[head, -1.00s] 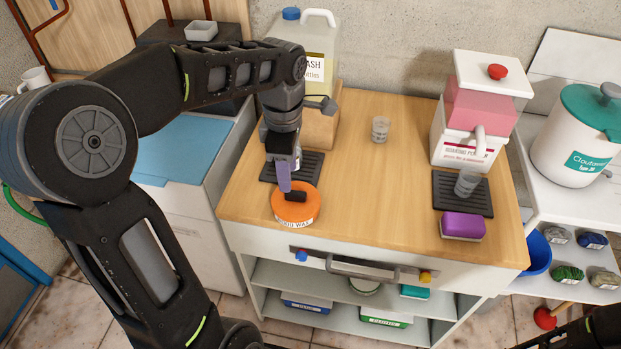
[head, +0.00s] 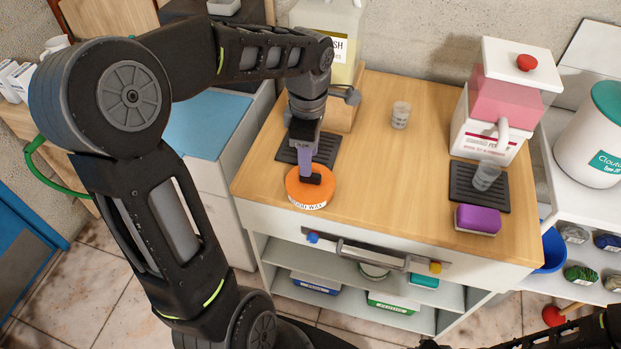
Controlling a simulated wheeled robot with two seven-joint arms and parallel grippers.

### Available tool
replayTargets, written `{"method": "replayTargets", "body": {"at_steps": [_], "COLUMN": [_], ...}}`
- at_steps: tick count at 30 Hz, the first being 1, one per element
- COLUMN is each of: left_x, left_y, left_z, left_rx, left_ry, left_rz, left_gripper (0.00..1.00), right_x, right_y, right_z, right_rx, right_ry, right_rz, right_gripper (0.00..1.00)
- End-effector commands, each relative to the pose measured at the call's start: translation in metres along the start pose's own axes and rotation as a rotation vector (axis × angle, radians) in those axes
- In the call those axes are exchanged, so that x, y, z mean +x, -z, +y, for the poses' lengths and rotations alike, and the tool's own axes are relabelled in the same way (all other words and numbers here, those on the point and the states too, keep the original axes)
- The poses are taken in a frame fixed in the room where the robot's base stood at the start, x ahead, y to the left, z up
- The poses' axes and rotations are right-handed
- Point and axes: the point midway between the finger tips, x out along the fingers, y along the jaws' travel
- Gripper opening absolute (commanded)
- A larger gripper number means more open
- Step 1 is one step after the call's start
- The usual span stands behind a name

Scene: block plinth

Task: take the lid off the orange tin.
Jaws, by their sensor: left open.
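The orange tin (head: 309,190) stands on the wooden counter near its front left edge, with a label reading as wax on its front side. Its orange lid (head: 296,182) is on top, with a dark knob in the middle. My left gripper (head: 308,175) comes down from above and behind onto the lid, its purple-grey finger right beside the dark knob. The gripper is open; whether it touches the knob I cannot tell. My right gripper does not show; only a bit of dark arm is at the bottom right corner.
A dark mat (head: 322,150) lies just behind the tin. A clear cup (head: 400,115), a purple block (head: 477,219) and a pink-and-white dispenser (head: 490,110) stand farther right. The middle of the counter (head: 385,170) is clear. A drawer handle (head: 370,255) juts out below.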

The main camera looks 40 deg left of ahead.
Motion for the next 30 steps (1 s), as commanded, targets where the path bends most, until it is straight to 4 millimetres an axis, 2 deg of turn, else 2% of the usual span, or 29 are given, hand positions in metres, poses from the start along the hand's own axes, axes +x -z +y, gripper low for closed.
{"method": "replayTargets", "body": {"at_steps": [5,12,15,30], "left_x": [0.006,0.041,0.05,0.052], "left_y": [0.001,0.0,0.0,0.0], "left_z": [0.0,0.0,0.0,0.001], "left_rx": [-0.001,-0.001,-0.001,-0.001], "left_ry": [0.003,0.005,0.002,0.0], "left_rz": [0.001,0.001,0.0,0.0], "left_gripper": [0.44,0.44,0.44,0.44], "right_x": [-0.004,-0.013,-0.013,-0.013], "right_y": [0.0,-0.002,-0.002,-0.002], "right_z": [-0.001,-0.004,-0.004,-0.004], "right_rx": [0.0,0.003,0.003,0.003], "right_ry": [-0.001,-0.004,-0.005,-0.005], "right_rz": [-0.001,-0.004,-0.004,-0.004], "right_gripper": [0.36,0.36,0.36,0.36]}}
